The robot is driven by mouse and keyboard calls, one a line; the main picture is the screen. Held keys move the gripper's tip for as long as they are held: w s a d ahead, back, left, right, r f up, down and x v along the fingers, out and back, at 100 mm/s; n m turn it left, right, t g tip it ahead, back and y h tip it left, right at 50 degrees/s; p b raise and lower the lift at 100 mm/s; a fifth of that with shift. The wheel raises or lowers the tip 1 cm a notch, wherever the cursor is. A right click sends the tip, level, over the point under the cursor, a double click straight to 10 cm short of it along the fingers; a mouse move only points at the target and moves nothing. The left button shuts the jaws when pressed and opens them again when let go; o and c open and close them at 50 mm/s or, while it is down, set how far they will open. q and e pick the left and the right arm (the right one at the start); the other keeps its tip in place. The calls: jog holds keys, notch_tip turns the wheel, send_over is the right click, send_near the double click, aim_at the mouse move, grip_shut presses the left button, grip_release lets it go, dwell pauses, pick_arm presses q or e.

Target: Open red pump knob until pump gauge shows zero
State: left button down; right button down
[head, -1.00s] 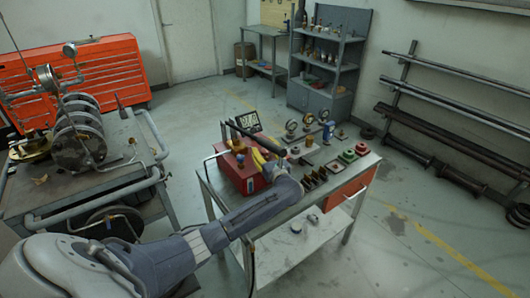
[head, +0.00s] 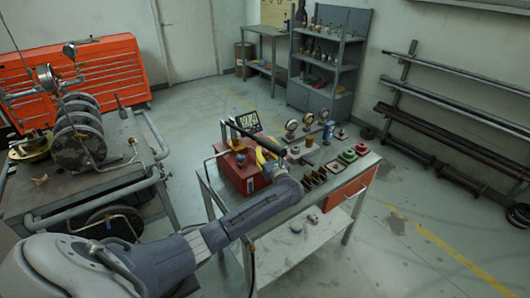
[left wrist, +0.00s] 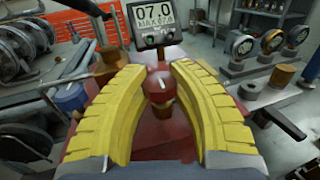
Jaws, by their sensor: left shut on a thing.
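The red pump (head: 241,181) stands on the left part of the metal workbench in the head view. My left gripper (head: 263,156) reaches over it, pointing down at its top. In the left wrist view, the yellow fingers of the left gripper (left wrist: 158,72) are around the red knob (left wrist: 158,86), one on each side, shut on it. The pump gauge (left wrist: 155,20) is a digital display behind the knob and reads 07.0, with a smaller line beneath that I cannot read surely. The gauge also shows in the head view (head: 248,121). My right gripper is not in view.
A blue-topped part (left wrist: 68,96) and a brown cylinder (left wrist: 106,62) sit left of the fingers. A black handle (left wrist: 278,121) lies to their right. Round dial gauges (head: 291,126) and valve parts (head: 347,156) stand further right on the bench. A cart (head: 110,180) stands at the left.

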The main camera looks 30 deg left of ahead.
pick_arm(q)
jog(key=shift+n, duration=0.3)
jog(key=n+g+y, duration=0.1)
jog(key=g, duration=0.1)
jog(key=n+g+y, duration=0.1)
jog(key=n+g, duration=0.1)
jog(key=g, duration=0.1)
jog(key=shift+d+y, duration=0.1)
jog(key=shift+y, duration=0.3)
jog(key=shift+r+n+g+y, duration=0.1)
jog(key=shift+n+g+y, duration=0.4)
jog(key=shift+n+g, duration=1.6)
jog(key=shift+g, duration=0.9)
jog(key=c, duration=1.1)
grip_release()
jog(key=shift+c, duration=0.2)
jog(key=shift+o, duration=0.7)
jog(key=d, duration=1.2)
jog(key=shift+s+a, duration=0.1)
